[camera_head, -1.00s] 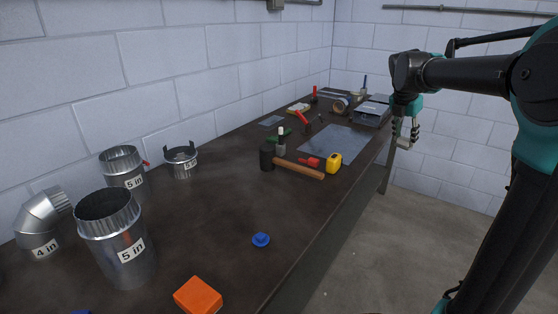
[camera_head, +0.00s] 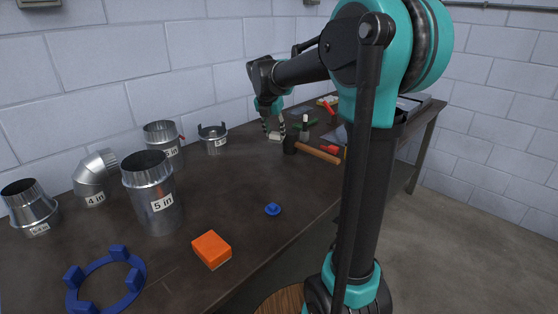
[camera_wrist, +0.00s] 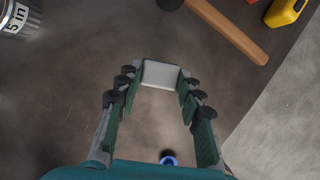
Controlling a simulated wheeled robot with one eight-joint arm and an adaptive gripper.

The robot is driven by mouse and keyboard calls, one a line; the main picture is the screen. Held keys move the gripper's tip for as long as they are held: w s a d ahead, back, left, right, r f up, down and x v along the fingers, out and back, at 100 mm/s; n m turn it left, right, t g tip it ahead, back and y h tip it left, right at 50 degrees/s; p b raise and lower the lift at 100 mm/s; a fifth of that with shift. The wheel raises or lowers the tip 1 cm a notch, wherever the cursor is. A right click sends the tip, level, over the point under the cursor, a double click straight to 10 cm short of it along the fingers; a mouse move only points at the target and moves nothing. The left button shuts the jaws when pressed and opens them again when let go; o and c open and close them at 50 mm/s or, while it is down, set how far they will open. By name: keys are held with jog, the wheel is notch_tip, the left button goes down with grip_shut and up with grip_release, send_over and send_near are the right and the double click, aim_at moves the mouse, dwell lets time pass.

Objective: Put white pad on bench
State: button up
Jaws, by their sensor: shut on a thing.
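The white pad (camera_wrist: 160,74) is a small pale block between the fingertips of my gripper (camera_wrist: 158,88) in the wrist view. My gripper is shut on it from both sides. In the head view my gripper (camera_head: 273,127) points down over the far part of the dark bench (camera_head: 240,180), with the white pad (camera_head: 275,136) low between its fingers. I cannot tell whether the pad touches the bench or hangs just above it.
A hammer (camera_head: 318,152) lies right of my gripper. A blue knob (camera_head: 273,209) and an orange block (camera_head: 211,249) lie nearer. Metal duct pieces (camera_head: 154,195) and a blue ring (camera_head: 137,282) stand or lie at left. Bare bench lies between them.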

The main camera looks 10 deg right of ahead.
notch_tip(320, 180, down, 13)
jog(key=shift+r, duration=0.1)
dwell(0.3)
jog(key=o, duration=1)
jog(key=shift+o, duration=0.2)
jog(key=v, duration=1.2)
jog(key=shift+s, duration=0.15)
